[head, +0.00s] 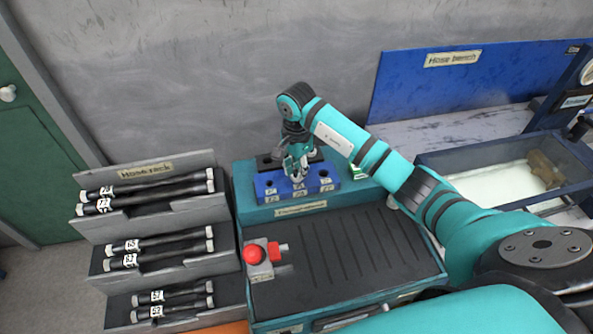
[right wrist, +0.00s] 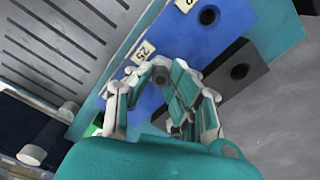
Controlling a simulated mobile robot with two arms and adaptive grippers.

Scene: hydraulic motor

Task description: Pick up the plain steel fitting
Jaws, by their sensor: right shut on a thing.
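My right gripper (head: 297,172) points down over the blue block (head: 325,186) with labelled holes, at the back of the teal bench. In the right wrist view my right gripper (right wrist: 157,80) is shut on a small grey fitting (right wrist: 160,73), which I take as the plain steel fitting. The fingers hide most of it, and I cannot tell whether it is still seated in the block. The blue block (right wrist: 177,38) also shows in the right wrist view, with a dark open hole and a "25" label. My left gripper is not in view.
A hose rack (head: 165,165) with several black hoses is on the left. A glass-walled tray (head: 500,155) is on the right.

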